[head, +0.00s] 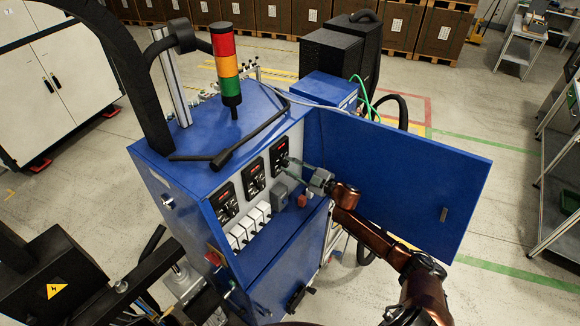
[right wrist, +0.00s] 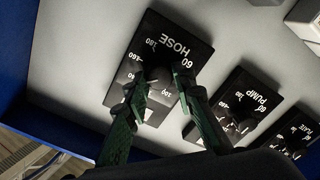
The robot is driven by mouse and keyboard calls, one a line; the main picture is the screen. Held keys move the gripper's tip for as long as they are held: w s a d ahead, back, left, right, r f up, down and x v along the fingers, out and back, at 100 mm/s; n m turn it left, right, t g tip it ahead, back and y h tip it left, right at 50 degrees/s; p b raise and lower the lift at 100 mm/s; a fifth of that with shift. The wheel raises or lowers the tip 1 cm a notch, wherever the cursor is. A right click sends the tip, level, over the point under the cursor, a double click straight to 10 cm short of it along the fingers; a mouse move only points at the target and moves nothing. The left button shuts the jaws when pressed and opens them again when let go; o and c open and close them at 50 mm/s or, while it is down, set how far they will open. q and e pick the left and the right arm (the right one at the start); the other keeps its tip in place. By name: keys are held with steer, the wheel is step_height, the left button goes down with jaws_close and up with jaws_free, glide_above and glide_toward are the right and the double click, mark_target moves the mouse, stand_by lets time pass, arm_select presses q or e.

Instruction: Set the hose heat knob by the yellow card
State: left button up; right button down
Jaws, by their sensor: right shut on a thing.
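The black hose panel (right wrist: 184,37), marked HOSE with white numbers, is tilted in the right wrist view. It is the rightmost of the black modules in the head view (head: 279,148). The hose heat knob (right wrist: 158,77) sits on its face, partly covered by my fingers. My right gripper (head: 291,163) reaches in from the right past the open door. Its two green fingers are shut on the knob, one on each side. I cannot read the knob's exact setting. I see no yellow card in either view. My left gripper is not in view.
The pump panel (right wrist: 245,104) and plate panel (right wrist: 298,132) stand beside the hose panel. The blue cabinet door (head: 410,180) stands open close to my right arm. White switches (head: 248,225) and a grey box (head: 279,195) lie below the panels. A signal tower (head: 226,65) stands on top.

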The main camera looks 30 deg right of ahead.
steer(key=shift+f, duration=0.15)
steer(key=c, duration=1.6)
jaws_free()
steer(key=v, duration=1.2)
steer(key=shift+d, duration=0.1)
